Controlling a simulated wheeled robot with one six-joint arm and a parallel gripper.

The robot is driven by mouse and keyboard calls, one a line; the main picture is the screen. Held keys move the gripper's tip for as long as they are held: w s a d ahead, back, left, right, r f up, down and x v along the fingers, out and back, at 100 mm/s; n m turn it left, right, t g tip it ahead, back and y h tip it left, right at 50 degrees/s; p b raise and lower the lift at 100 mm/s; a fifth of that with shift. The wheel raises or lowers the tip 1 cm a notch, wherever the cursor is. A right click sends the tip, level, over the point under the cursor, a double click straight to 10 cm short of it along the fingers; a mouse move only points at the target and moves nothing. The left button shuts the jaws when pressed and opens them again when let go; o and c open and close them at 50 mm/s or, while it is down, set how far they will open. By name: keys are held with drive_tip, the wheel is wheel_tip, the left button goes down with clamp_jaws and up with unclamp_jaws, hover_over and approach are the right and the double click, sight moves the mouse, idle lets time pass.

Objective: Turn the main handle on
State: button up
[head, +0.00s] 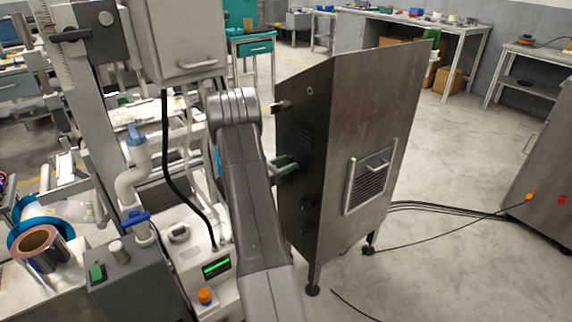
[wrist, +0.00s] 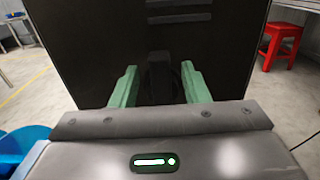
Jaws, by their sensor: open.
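A tall grey metal cabinet (head: 355,110) stands right of my arm in the head view, with its dark face turned towards my gripper. In the wrist view that dark face (wrist: 85,45) fills most of the picture. A dark upright handle (wrist: 159,75), probably the main handle, sits on it, low in contrast. My gripper (wrist: 159,84) is open, with one green finger on each side of the handle. I cannot tell whether the fingers touch it. In the head view my gripper (head: 284,166) is at the cabinet's dark face, and the handle is hidden there.
A white machine with a green display (head: 215,267) and an orange knob (head: 205,296) stands left of my arm. A grey box (head: 180,40) hangs above it. Black cables (head: 440,207) cross the floor right of the cabinet. A red stool (wrist: 283,42) stands behind on the right.

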drive_tip(key=shift+w+d, duration=0.1)
drive_tip(key=shift+d, duration=0.05)
clamp_jaws()
